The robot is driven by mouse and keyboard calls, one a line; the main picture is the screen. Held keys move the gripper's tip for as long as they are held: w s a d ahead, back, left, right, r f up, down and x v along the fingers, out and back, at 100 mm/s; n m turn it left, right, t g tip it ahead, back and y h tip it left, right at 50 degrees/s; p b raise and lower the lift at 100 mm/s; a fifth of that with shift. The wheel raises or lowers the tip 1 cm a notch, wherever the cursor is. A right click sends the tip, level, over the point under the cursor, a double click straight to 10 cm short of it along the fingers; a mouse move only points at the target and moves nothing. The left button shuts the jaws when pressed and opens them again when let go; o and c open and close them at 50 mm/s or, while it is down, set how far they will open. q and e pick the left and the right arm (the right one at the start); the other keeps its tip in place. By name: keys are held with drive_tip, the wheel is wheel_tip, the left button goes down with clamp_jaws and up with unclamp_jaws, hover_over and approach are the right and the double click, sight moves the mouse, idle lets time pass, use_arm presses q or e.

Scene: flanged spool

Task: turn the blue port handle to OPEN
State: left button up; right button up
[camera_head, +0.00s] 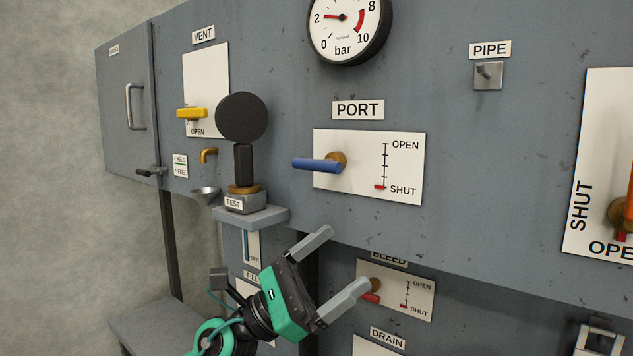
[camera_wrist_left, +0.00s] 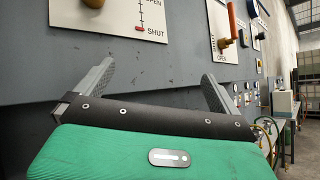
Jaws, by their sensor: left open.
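The blue port handle (camera_head: 317,166) lies nearly level, pointing left from its brass hub (camera_head: 338,160) on the white PORT plate (camera_head: 350,182). The plate's scale runs from OPEN at the top to SHUT at the bottom, and a red marker (camera_head: 379,187) sits at SHUT. My left gripper (camera_head: 347,260) is open and empty, below the handle and apart from it. In the left wrist view the open fingers (camera_wrist_left: 157,75) stand below the PORT plate (camera_wrist_left: 100,22); the blue handle does not show there. My right gripper is not in view.
A grey ledge (camera_head: 255,217) with the TEST stand and its black disc (camera_head: 241,117) juts out left of the handle. A BLEED plate with a red handle (camera_head: 371,297) is behind my left gripper. A VENT plate with a yellow handle (camera_head: 191,114) is further left.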

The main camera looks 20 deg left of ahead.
use_arm(q)
drive_tip(key=s+d+r+m+g, duration=0.35)
drive_tip(key=s+m+g, duration=0.2)
drive_tip(key=m, duration=0.55)
drive_tip(key=m+t+y+p, duration=0.1)
drive_tip(key=m+t+y, duration=1.1)
drive_tip(key=y, duration=0.4)
approach(312, 167)
drive_tip(key=shift+m+g, duration=0.6)
drive_tip(key=shift+g, duration=0.15)
drive_tip(key=p+x, duration=0.2)
drive_tip(key=x, duration=0.1)
drive_tip(key=r+p+x, duration=0.1)
drive_tip(key=p+x, duration=0.5)
drive_tip(key=shift+w+r, duration=0.25)
drive_tip(key=shift+r, duration=0.05)
drive_tip(key=shift+w+d+f, duration=0.15)
drive_tip(key=shift+w+d, duration=0.1)
drive_tip(key=shift+w, duration=0.35)
